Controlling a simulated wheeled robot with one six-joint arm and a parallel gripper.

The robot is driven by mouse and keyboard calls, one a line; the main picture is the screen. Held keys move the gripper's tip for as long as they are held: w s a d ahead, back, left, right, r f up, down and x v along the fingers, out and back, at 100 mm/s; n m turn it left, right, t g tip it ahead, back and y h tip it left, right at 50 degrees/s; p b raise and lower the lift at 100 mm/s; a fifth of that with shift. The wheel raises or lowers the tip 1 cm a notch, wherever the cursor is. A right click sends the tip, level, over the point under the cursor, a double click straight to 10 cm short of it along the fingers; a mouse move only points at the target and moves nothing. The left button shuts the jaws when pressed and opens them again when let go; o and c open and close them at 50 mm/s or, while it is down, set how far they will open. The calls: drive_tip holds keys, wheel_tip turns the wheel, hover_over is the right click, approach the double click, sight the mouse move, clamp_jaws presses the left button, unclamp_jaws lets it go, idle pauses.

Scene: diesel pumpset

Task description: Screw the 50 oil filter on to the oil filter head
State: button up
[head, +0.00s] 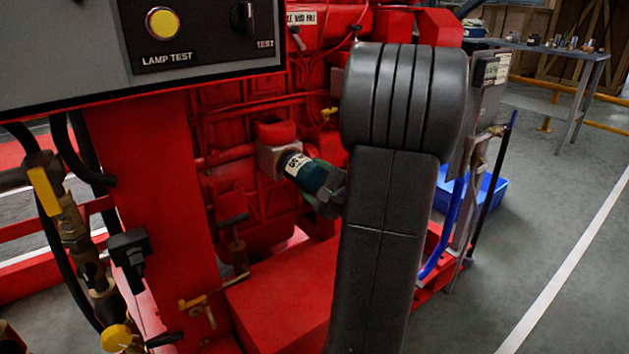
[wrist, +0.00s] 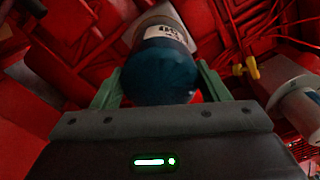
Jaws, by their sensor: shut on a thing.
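The 50 oil filter (head: 308,173) is a dark teal cylinder with a white band marked 50. It points up and left at the oil filter head (head: 274,158), a pale block on the red engine. The filter's far end meets or nearly meets the head; I cannot tell if threads are engaged. My gripper (head: 325,188) is shut on the filter's near end, partly hidden behind my arm. In the wrist view, green fingers (wrist: 155,88) flank the teal filter body (wrist: 160,72), and the pale head (wrist: 160,18) shows just beyond it.
The red engine (head: 240,120) surrounds the head, with pipes close by. A control panel (head: 200,40) overhangs at upper left. A yellow valve handle (wrist: 246,67) and a pale cylinder (wrist: 295,100) lie right of the filter in the wrist view. Open floor (head: 560,200) is at right.

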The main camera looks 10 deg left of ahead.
drive_tip(key=shift+w+a, duration=0.1)
drive_tip(key=shift+a, duration=0.05)
drive_tip(key=shift+w+a, duration=0.45)
drive_tip(key=shift+w+a+b, duration=0.1)
drive_tip(key=shift+b, duration=0.65)
idle(0.6)
drive_tip(key=shift+r, duration=0.15)
drive_tip(key=shift+r+m+p, duration=0.25)
drive_tip(key=shift+m+p, duration=0.75)
drive_tip(key=shift+p, duration=0.2)
drive_tip(key=m+p, duration=0.4)
drive_tip(key=m, duration=0.1)
drive_tip(key=shift+p, duration=0.3)
drive_tip(key=shift+f+m+p, duration=0.25)
drive_tip(key=shift+m+p, duration=0.15)
drive_tip(key=shift+m, duration=0.6)
